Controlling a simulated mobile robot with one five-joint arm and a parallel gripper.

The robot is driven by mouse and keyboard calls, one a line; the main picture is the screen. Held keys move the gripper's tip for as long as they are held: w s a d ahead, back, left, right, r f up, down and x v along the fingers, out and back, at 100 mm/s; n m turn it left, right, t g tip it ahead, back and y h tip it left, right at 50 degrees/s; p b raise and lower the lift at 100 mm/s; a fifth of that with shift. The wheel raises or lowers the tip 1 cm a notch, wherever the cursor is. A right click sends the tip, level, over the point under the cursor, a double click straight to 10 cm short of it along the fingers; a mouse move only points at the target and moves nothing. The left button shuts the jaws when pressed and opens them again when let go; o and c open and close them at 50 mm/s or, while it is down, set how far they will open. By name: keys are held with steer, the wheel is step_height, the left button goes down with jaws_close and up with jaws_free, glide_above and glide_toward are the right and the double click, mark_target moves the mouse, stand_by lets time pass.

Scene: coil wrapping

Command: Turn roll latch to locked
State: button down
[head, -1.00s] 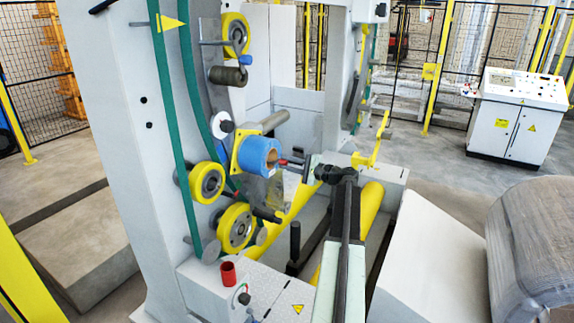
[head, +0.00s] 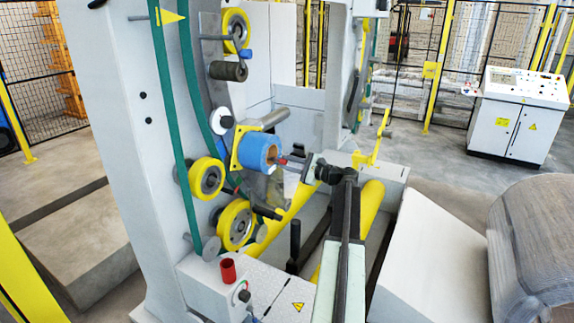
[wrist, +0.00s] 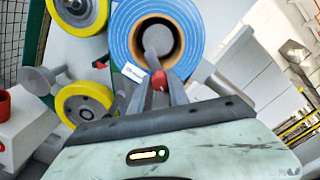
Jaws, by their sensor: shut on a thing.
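The blue roll (head: 258,152) sits on its spindle on the grey machine column, with a yellow flange behind it. In the wrist view the roll (wrist: 190,20) shows its brown core with a grey spindle end inside. The red-tipped roll latch (wrist: 158,81) is in front of the core's lower part; its red end (head: 282,160) also shows in the head view. My gripper (wrist: 160,86) is shut on the latch's red end, with a finger on each side. The fingers hide part of the latch, and I cannot tell its exact angle.
Yellow guide wheels (head: 207,178) and a dark lever (head: 266,212) lie left of and below my gripper. A yellow crank (head: 376,142) stands to the right. A control console (head: 510,115) is far right.

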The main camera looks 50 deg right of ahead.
steer(key=c, duration=1.3)
jaws_free()
steer(key=shift+o, duration=0.2)
steer(key=v, duration=0.7)
steer(key=shift+s, duration=0.4)
